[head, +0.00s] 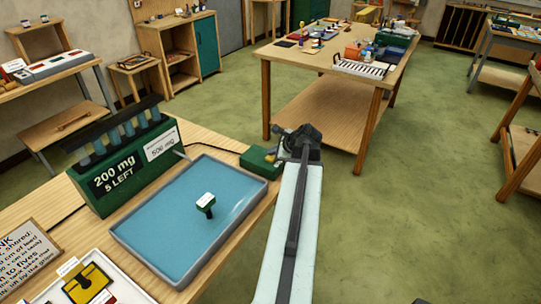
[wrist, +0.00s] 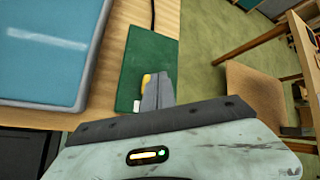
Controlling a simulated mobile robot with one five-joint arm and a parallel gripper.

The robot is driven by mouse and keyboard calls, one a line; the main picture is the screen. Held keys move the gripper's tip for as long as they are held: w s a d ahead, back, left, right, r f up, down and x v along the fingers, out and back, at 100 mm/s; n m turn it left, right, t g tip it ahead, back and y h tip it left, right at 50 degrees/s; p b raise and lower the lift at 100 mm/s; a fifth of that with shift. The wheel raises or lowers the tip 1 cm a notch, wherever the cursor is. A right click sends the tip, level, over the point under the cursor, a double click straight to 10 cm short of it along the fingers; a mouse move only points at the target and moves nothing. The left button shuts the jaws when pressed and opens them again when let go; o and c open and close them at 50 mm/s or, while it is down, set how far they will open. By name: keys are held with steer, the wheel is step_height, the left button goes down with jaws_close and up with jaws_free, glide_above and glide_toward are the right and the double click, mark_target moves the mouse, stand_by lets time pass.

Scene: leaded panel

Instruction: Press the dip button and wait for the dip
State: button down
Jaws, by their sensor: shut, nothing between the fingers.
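A small green box (head: 258,160) sits at the right corner of the wooden bench, beside the tray. It also shows in the wrist view (wrist: 150,55), with a yellow piece (wrist: 146,79), perhaps the dip button, and a small white piece (wrist: 137,106) near its front edge. My gripper (head: 283,152) is shut and empty at the box's right side. In the wrist view its grey fingers (wrist: 158,92) overlap the box, right against or just beside the yellow piece. I cannot tell whether they touch or press it. The fingers hide part of the box.
A grey-rimmed tray of blue liquid (head: 265,190) holds a small green piece with a white label (head: 206,204). A green dispenser (head: 105,190) reads "200 mg, 5 LEFT". A printed sign (head: 28,250) stands front left.

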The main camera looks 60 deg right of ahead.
mark_target(273, 158)
step_height(273, 158, up, 6)
steer(key=p, duration=0.6)
steer(key=shift+r, duration=0.15)
steer(key=shift+f, duration=0.2)
stand_by(0.4)
